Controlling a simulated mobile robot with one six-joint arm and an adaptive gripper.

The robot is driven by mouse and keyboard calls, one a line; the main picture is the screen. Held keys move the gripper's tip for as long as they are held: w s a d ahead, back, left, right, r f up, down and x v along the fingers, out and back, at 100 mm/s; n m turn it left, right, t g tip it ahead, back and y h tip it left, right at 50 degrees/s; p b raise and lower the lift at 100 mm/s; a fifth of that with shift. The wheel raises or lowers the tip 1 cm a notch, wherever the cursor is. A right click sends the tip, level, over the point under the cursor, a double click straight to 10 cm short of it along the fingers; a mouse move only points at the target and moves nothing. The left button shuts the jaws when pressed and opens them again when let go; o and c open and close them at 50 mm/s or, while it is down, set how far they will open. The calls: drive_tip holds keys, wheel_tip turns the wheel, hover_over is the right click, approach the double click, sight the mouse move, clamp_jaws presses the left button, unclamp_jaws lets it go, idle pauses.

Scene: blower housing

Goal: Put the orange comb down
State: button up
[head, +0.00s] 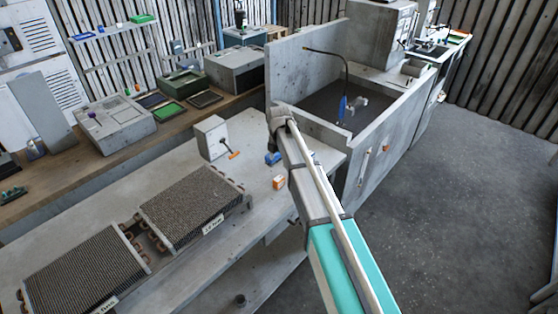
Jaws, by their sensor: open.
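A small thin orange piece (234,155) lies on the grey bench beside a pale box; it may be the orange comb, but it is too small to tell. My arm rises from the bottom of the head view and crosses the bench's right end. I cannot make out my gripper's fingers or anything held in them.
Two finned cores (192,207) lie on the grey bench (150,187). A pale box (210,138), a blue item (272,158) and a small orange block (279,182) stand near its right end. A walled grey basin (310,58) stands behind. Open floor (450,200) lies at right.

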idle(0.4)
drive_tip(key=s+d+m, duration=2.3)
drive_tip(key=s+m, duration=0.2)
drive_tip(key=m, duration=0.3)
drive_tip(key=shift+s, duration=0.4)
drive_tip(key=shift+o, duration=0.3)
drive_tip(key=shift+o, duration=1.2)
drive_tip(key=shift+w, duration=0.1)
drive_tip(key=shift+o, duration=0.2)
drive_tip(key=shift+w+a, duration=0.1)
drive_tip(key=shift+w, duration=0.15)
drive_tip(key=w+a+r+n+p, duration=0.1)
drive_tip(key=w+a+n, duration=0.9)
drive_tip(key=w+a, duration=1.3)
drive_tip(key=shift+w+r, duration=0.25)
drive_tip(key=shift+w, duration=0.85)
